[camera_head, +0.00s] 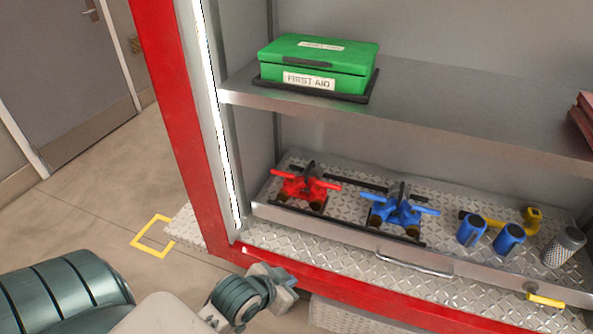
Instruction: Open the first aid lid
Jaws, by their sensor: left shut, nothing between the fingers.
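The green first aid box (318,68) sits on a black tray or mat on the upper shelf (420,110), at its left end. Its lid (330,48) looks closed, with a dark handle (307,61) along the front edge and "FIRST AID" labels on top and front. My left gripper (287,279) is at the bottom of the view, in front of the red lower edge of the cabinet, well below and apart from the box. It is shut and empty. My right gripper is out of view.
Below the shelf, a tread-plate drawer holds a red valve fitting (305,187), a blue valve fitting (399,210) and several cylinders. A red post (180,120) and a lit strip border the cabinet's left side. Open floor (90,210) lies left.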

